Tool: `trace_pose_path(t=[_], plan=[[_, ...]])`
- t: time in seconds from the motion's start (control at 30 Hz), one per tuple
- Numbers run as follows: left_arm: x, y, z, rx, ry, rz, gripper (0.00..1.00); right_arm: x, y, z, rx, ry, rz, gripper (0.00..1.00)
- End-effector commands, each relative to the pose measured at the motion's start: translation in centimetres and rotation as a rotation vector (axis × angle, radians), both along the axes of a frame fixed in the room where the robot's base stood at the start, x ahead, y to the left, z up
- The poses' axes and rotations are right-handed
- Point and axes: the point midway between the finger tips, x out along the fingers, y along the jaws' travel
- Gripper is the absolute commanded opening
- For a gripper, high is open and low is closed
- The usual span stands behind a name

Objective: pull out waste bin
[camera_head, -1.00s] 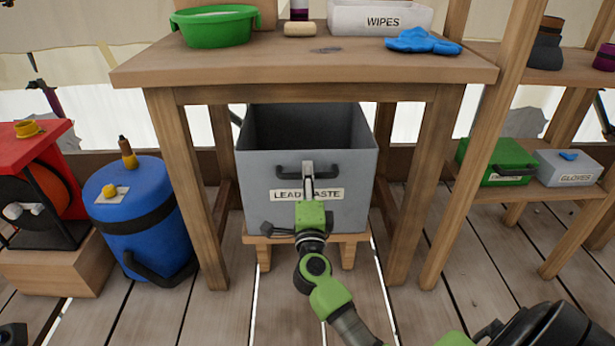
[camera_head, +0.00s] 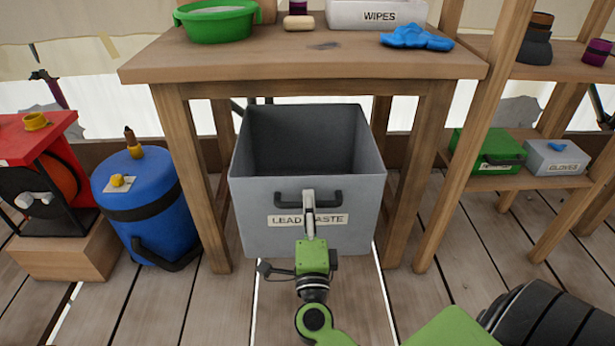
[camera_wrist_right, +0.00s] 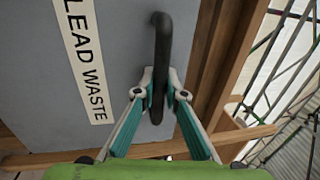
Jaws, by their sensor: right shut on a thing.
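The grey waste bin (camera_head: 307,235) is an open-topped box with a "LEAD WASTE" label and a dark bar handle (camera_head: 328,197) on its front. In the right wrist view the two fingers of my right gripper (camera_wrist_right: 158,85) close around the dark handle (camera_wrist_right: 160,50), beside the label. My left gripper is not in view.
A blue canister (camera_head: 145,205) and a red reel box (camera_head: 40,170) stand to the left. A shelf with a green case (camera_head: 485,150) and a gloves box (camera_head: 557,158) is at the right. The plank floor in front is clear apart from my arm.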

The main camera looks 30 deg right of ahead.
Motion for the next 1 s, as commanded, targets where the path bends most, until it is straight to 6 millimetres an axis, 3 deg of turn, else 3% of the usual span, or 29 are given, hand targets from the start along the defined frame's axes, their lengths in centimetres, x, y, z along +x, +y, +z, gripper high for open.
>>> trace_pose_path(t=[0.2,0.4,0.9,0.93,1.0], plan=[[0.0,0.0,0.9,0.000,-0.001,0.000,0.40,-4.7,2.9,-0.1,0.001,0.004,0.001,0.00],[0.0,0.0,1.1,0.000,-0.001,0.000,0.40,-7.2,4.4,-0.1,0.002,0.001,0.001,0.00],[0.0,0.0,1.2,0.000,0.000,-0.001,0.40,-8.0,4.9,0.0,0.000,-0.001,0.000,0.00],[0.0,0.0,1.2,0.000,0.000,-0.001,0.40,-8.0,4.9,0.0,0.000,-0.001,0.000,0.14],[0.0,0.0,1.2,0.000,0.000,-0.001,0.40,-8.0,4.9,0.0,0.000,-0.001,0.000,0.18]])
